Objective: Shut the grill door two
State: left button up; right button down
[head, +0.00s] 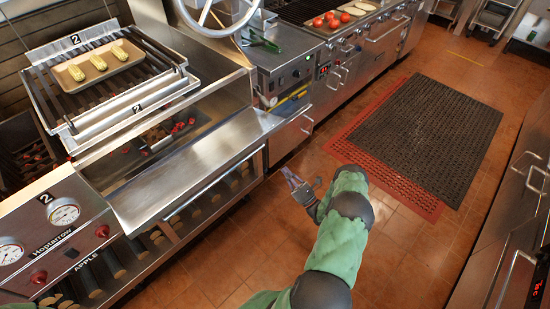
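The grill labelled 2 stands at the left with its door (190,165) folded down and sticking out at the front like a sloping steel shelf. Glowing coals (178,130) show through the opening behind the door. A long bar handle (215,182) runs along the door's outer, lower side. My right gripper (303,183) is over the floor, to the right of the door and apart from it. Its fingers look spread, with nothing between them. My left gripper is not in view.
A tray of corn (100,64) lies on the raised grate above the opening. A panel with gauges (64,214) is at the lower left. A counter with tomatoes (328,18) stands behind.

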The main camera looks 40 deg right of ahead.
jog(key=s+r+b+x, duration=0.1)
jog(key=r+x, duration=0.1)
jog(key=x, duration=1)
jog(key=shift+r, duration=0.35)
jog(key=shift+s, duration=0.1)
